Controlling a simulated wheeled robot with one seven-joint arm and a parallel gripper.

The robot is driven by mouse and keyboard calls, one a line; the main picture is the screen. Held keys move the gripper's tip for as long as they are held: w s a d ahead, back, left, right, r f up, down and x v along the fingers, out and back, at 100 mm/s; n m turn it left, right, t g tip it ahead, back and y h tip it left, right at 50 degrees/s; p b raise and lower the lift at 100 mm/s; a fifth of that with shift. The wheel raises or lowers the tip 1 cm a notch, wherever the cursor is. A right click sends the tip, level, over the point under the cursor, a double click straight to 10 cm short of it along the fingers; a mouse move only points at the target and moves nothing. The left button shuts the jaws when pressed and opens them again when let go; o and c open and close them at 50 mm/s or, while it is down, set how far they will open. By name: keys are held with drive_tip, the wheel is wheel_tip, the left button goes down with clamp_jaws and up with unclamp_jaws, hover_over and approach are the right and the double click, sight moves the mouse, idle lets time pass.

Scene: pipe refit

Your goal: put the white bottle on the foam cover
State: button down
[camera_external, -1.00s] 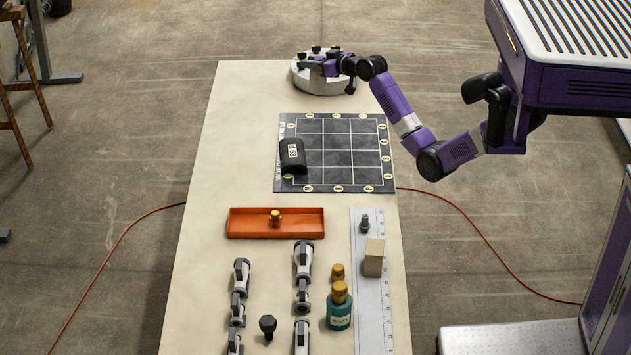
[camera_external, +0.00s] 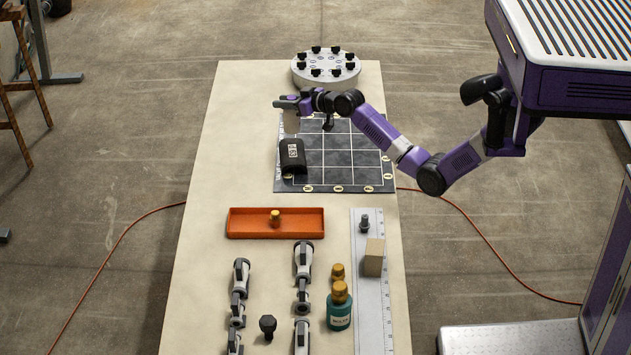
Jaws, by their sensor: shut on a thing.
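My gripper (camera_external: 289,104) is over the far left corner of the dark grid mat, above the table. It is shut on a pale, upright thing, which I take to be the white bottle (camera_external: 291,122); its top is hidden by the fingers. The foam cover looks to be the black, rounded piece with a white label (camera_external: 291,158), lying at the left edge of the mat. The bottle is just behind the cover in the picture, and a small gap shows between them.
The dark grid mat (camera_external: 338,160) has free squares right of the cover. A round grey holder with several black knobs (camera_external: 326,76) stands at the far end. Nearer are an orange tray (camera_external: 250,224), a ruler (camera_external: 373,310), a beige block (camera_external: 374,257) and a teal bottle (camera_external: 339,312).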

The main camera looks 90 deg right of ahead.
sight(287, 124)
wheel_tip(287, 124, down, 8)
drive_tip(key=shift+r, duration=0.15)
idle(0.3)
drive_tip(key=c, duration=1.2)
unclamp_jaws()
drive_tip(key=shift+o, duration=0.2)
drive_tip(key=shift+s+a, duration=0.1)
drive_tip(key=shift+s, duration=0.15)
drive_tip(key=v, duration=1.1)
drive_tip(key=shift+s+r, duration=0.2)
